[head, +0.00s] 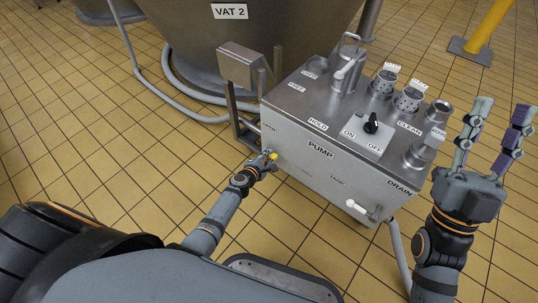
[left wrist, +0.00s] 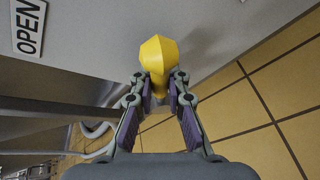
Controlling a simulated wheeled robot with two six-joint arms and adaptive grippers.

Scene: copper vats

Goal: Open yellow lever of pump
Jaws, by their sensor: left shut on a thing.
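The pump is a grey metal box (head: 320,160) labelled PUMP, standing in the middle of the head view. Its yellow lever (head: 272,155) is at the lower left of the front face, and it also shows large in the left wrist view (left wrist: 158,55). My left gripper (head: 266,160) is at this lever with its fingers closed on either side of it; in the left wrist view the fingertips (left wrist: 160,80) touch the lever's lower part. An OPEN label (left wrist: 30,28) is at the upper left there. My right gripper (head: 495,125) is raised at the right, fingers apart and empty.
A VAT 2 tank (head: 240,50) stands behind the pump. A white-handled drain valve (head: 362,209) sticks out at the front right, with a hose (head: 399,255) below. An ON/OFF knob (head: 371,123) is on top. Tiled floor (head: 130,170) is clear at left.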

